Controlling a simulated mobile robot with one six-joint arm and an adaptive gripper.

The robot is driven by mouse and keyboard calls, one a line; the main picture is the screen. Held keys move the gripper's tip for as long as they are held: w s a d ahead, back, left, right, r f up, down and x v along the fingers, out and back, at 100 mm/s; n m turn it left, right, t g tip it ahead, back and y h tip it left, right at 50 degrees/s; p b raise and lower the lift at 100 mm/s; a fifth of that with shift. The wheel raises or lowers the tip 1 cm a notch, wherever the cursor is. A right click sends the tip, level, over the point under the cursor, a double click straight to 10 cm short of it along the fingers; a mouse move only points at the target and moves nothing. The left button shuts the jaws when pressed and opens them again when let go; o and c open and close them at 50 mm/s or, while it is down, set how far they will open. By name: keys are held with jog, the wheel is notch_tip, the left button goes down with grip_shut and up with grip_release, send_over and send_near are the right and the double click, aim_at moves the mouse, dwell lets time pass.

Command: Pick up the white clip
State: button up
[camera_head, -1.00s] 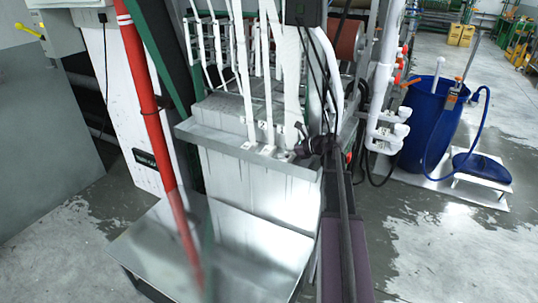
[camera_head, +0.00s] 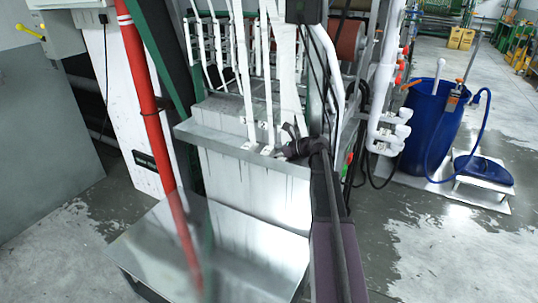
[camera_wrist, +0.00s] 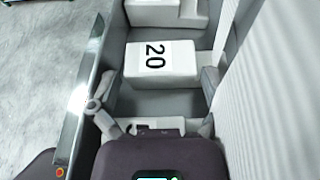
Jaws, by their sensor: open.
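A white block marked "20" (camera_wrist: 168,62), seemingly a white clip, lies ahead of my gripper (camera_wrist: 156,92) in the wrist view. The gripper's fingers are spread, one to the left and one to the right, with nothing held between them. I cannot tell whether either finger touches the block. In the head view my gripper (camera_head: 296,144) is at the right end of the metal tank's top edge. Small white clips (camera_head: 249,146) sit along that edge at the feet of white straps. The clip nearest the gripper is partly hidden by it.
The metal tank (camera_head: 258,190) stands below the straps, with a flat metal sheet (camera_head: 235,250) in front. A red pipe (camera_head: 150,110) rises at the left. White pipes (camera_head: 375,90) and a blue barrel (camera_head: 425,125) stand at the right. White webbing (camera_wrist: 285,80) runs close on the right in the wrist view.

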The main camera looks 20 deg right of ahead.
dwell(0.4)
jog(key=c, duration=0.8)
jog(key=shift+r, duration=0.1)
jog(key=shift+s+a+r+p, duration=0.1)
jog(key=shift+a+r+p, duration=0.1)
jog(key=shift+r+p, duration=0.3)
notch_tip(320, 180, up, 6)
jog(key=p, duration=0.6)
jog(key=s+a, duration=0.4)
jog(key=a, duration=0.1)
jog(key=s+a, duration=0.4)
jog(key=a, duration=0.1)
jog(key=s+a, duration=0.4)
jog(key=a, duration=0.1)
jog(key=shift+a+f, duration=0.15)
jog(key=shift+a, duration=0.05)
